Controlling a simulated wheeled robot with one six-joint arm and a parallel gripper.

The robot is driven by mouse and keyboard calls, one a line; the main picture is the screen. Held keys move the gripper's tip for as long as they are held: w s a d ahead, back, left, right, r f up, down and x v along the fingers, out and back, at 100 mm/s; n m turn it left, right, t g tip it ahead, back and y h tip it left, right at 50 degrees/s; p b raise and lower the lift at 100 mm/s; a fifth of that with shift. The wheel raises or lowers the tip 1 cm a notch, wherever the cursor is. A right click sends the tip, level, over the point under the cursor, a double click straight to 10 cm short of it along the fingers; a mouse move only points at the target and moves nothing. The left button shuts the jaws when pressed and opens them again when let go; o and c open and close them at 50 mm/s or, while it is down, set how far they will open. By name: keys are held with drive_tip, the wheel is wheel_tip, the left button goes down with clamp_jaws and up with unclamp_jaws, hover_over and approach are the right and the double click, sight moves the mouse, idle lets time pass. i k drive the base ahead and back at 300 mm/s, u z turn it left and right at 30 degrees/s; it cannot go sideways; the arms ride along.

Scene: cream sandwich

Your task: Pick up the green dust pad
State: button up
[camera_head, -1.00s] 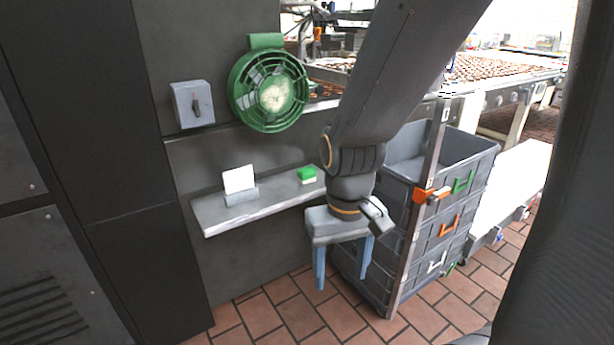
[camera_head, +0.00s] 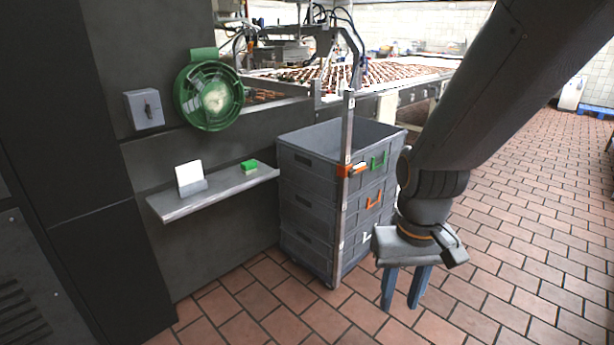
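The green dust pad (camera_head: 249,164) is a small green block with a pale lower part. It lies near the right end of a grey wall shelf (camera_head: 222,193). My gripper (camera_head: 402,303) hangs pointing down over the tiled floor, to the right of the crate stack and well apart from the pad. Its two blue fingers are spread with a gap between them, and nothing shows in it.
A white card (camera_head: 190,177) in a grey holder stands on the shelf left of the pad. A green fan (camera_head: 209,95) and a grey switch box (camera_head: 144,109) are above. Stacked grey crates (camera_head: 308,205) with a metal post (camera_head: 345,190) stand between shelf and gripper. Floor is open at right.

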sight(251, 166)
drive_tip(key=u, duration=1.3)
drive_tip(key=i, duration=1.45)
drive_tip(key=z, duration=0.9)
drive_tip(key=i, duration=0.7)
drive_tip(key=z, duration=0.75)
